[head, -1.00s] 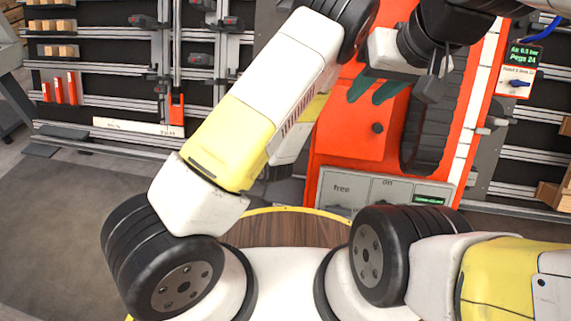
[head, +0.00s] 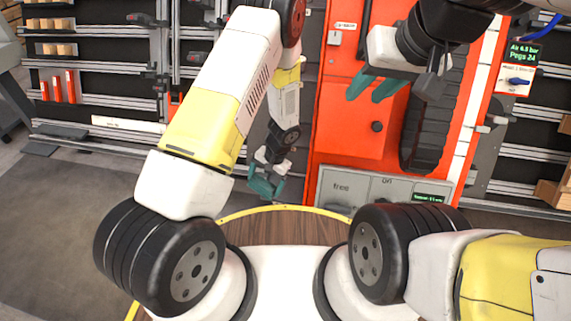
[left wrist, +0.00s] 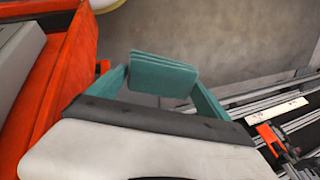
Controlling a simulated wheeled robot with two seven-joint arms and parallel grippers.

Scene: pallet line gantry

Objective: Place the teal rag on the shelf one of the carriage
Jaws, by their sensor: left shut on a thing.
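My left gripper (head: 266,183) hangs in front of the red machine's left side in the head view. In the left wrist view its two teal fingers (left wrist: 165,82) are shut on the folded teal rag (left wrist: 165,72), which sits between their tips, clear of any surface. In the head view, rag and fingers are too alike in colour to tell apart. My right gripper (head: 368,92) is empty, its teal fingers apart, in front of the red machine's upper part. I cannot make out for certain which part is the carriage or its shelf one.
A red machine (head: 345,125) with a grey "free/on" panel (head: 375,190) stands ahead. Racks of metal rails (head: 100,92) with wooden blocks (head: 57,49) and red pieces (head: 58,90) stand at left. A round wooden top with a yellow rim (head: 285,208) is close below. The floor at left is clear.

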